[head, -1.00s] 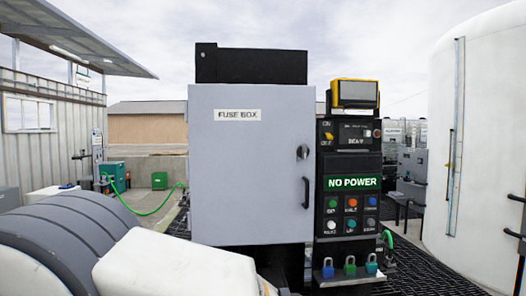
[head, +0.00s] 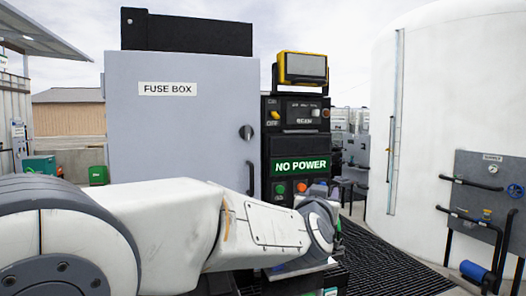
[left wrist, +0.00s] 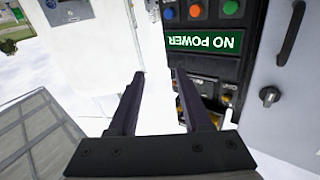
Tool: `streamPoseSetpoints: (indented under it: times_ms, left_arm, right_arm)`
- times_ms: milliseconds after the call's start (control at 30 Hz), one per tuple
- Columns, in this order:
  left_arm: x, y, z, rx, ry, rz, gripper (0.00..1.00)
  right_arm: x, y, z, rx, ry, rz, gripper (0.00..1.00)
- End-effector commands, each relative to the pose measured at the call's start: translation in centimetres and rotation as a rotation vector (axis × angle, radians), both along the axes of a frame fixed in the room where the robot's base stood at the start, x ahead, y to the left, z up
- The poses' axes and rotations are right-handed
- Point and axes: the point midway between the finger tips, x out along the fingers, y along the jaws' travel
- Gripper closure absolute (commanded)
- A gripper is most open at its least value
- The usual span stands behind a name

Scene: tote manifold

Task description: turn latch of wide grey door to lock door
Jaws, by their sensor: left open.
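The wide grey door (head: 175,130) of the fuse box fills the middle left of the head view and looks shut. Its small dark round latch (head: 246,132) sits near the right edge, above a black pull handle (head: 251,178). In the left wrist view, which is upside down, the latch (left wrist: 270,96) and handle (left wrist: 291,33) show at the right. My left gripper (left wrist: 158,72) is open and empty, pointing toward the control panel side, apart from the latch. In the head view my left arm crosses low in front of the door; its fingers are not clear there. My right gripper is out of view.
A black control panel (head: 296,135) with a green NO POWER sign (head: 300,166) and coloured buttons stands right of the door. A yellow-framed display (head: 302,69) sits on top. A large white tank (head: 450,110) stands at the right, above dark floor grating (head: 395,260).

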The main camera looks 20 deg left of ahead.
Motion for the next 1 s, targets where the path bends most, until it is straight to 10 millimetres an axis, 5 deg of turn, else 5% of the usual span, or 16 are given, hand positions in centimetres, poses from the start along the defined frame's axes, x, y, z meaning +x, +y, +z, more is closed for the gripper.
streamPoseSetpoints:
  times_ms: [100,300,533,1000]
  left_arm:
    - [2.0,6.9,4.7,0.007,-0.202,0.274,0.51]
    - [1.1,13.8,8.4,0.03,-0.356,0.579,0.51]
    - [1.8,16.1,10.0,0.037,-0.383,0.652,0.51]
    - [7.9,19.9,13.0,0.037,-0.383,0.645,0.51]
  right_arm:
    - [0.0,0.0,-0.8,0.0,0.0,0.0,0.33]
    - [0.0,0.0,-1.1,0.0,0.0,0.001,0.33]
    - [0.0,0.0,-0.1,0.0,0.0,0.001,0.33]
    - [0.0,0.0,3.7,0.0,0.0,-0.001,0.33]
